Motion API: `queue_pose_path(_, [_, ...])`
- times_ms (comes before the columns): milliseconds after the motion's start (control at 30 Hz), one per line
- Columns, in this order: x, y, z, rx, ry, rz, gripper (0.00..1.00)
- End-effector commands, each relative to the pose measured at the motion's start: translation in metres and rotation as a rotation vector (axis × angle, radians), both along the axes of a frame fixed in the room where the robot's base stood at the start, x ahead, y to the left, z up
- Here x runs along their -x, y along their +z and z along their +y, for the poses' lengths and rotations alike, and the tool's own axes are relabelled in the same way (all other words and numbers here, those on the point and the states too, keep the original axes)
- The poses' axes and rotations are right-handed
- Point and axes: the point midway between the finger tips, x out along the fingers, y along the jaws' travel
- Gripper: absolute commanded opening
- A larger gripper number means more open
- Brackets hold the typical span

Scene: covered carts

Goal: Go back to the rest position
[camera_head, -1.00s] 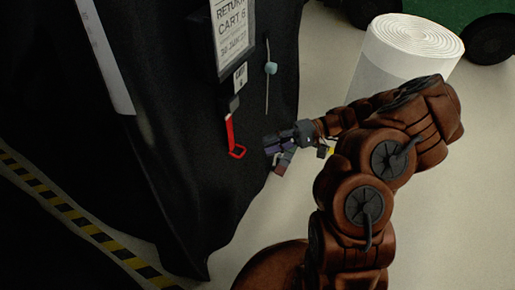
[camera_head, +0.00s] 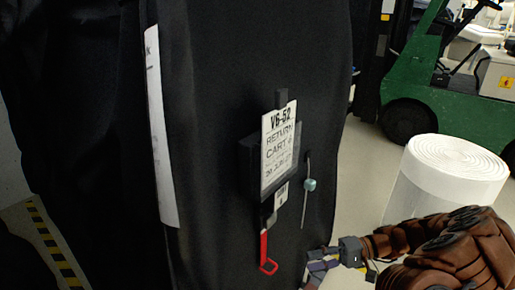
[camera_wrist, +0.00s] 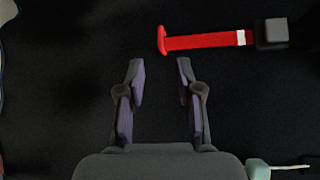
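My gripper (camera_head: 318,268) is low at the right of the covered cart, below and to the right of the red pull strap (camera_head: 266,252). In the wrist view my gripper (camera_wrist: 160,75) is open, with nothing between its two fingers. There the red strap (camera_wrist: 205,40) lies beyond the fingertips, joined to a dark block (camera_wrist: 271,33). The cart's black cover (camera_head: 225,90) hangs behind it. My brown arm reaches in from the lower right.
A label card reading "RETURN CART" (camera_head: 279,150) sits in a dark holder on the cover. A thin tie with a pale blue bead (camera_head: 309,185) hangs beside it. A white roll (camera_head: 445,185) stands at the right, with a green forklift (camera_head: 425,85) behind. Yellow-black floor tape (camera_head: 55,245) runs at left.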

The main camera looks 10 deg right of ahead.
Motion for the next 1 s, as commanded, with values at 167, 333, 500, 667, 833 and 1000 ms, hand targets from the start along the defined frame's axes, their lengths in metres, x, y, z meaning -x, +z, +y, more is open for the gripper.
queue_pose_path(167, [0.005,0.052,0.024,0.049,0.084,-0.014,0.35])
queue_pose_path(333, [0.022,0.113,0.057,0.136,0.202,-0.020,0.35])
queue_pose_path(500, [0.046,0.166,0.085,0.248,0.303,-0.024,0.35])
queue_pose_path(667, [0.072,0.208,0.103,0.367,0.376,-0.027,0.35])
queue_pose_path(833, [0.102,0.247,0.116,0.506,0.436,-0.026,0.35])
queue_pose_path(1000, [0.132,0.280,0.121,0.656,0.468,-0.025,0.35])
